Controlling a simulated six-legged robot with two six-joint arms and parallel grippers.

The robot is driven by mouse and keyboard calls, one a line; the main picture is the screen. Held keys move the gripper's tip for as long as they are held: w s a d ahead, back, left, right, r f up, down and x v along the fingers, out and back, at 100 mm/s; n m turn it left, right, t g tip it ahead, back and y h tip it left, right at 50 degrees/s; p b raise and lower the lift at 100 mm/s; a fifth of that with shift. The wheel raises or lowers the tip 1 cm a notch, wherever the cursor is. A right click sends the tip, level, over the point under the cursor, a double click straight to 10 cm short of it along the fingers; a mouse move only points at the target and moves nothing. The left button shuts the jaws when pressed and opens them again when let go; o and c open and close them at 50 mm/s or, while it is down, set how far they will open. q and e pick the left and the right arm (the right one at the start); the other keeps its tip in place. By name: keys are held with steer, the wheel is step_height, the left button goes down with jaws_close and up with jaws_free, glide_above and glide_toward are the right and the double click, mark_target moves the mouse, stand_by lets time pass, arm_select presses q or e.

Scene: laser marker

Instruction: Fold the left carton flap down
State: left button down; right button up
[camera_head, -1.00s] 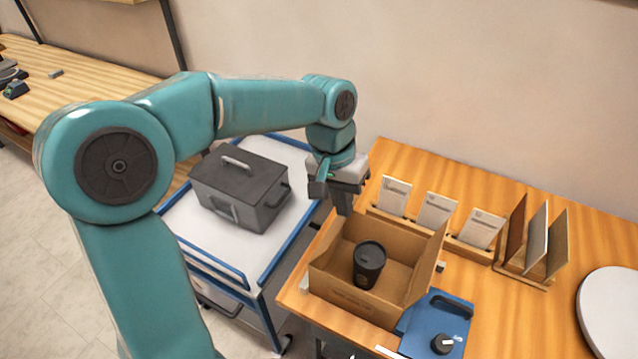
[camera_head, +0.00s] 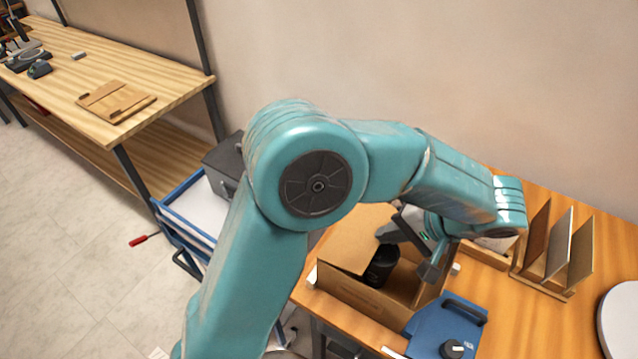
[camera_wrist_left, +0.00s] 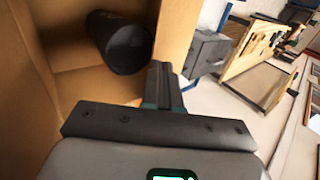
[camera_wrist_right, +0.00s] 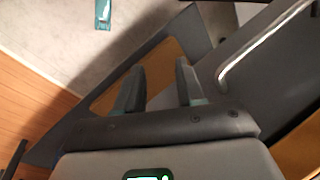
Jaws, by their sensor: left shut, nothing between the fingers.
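The brown carton (camera_head: 360,294) stands on the wooden table, with a black lidded cup (camera_head: 383,264) inside. Its left flap (camera_head: 352,240) leans inward over the left part of the opening and hides part of the cup. My left gripper (camera_head: 385,235) is shut and empty, its fingers pointing left at the flap's inner edge; I cannot tell if they touch it. In the left wrist view the shut fingers (camera_wrist_left: 165,85) are beside a brown panel, with the cup (camera_wrist_left: 120,42) to their left. My right gripper (camera_wrist_right: 158,84) is open and empty, only in its wrist view.
A blue case (camera_head: 442,325) stands close to the carton's right. A rack of upright panels (camera_head: 555,245) is at the back right, and a round white object (camera_head: 620,315) at the far right. A blue-edged trolley (camera_head: 195,205) with a grey box (camera_head: 222,160) is left.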

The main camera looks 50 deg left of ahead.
arm_select(q)
steer(key=shift+w+d+f, duration=0.15)
steer(key=shift+w+f, duration=0.05)
steer(key=shift+f, duration=0.3)
steer(key=shift+s+f+b, duration=0.1)
steer(key=shift+s+b, duration=0.05)
steer(key=shift+b, duration=0.2)
steer(key=shift+d+f, duration=0.1)
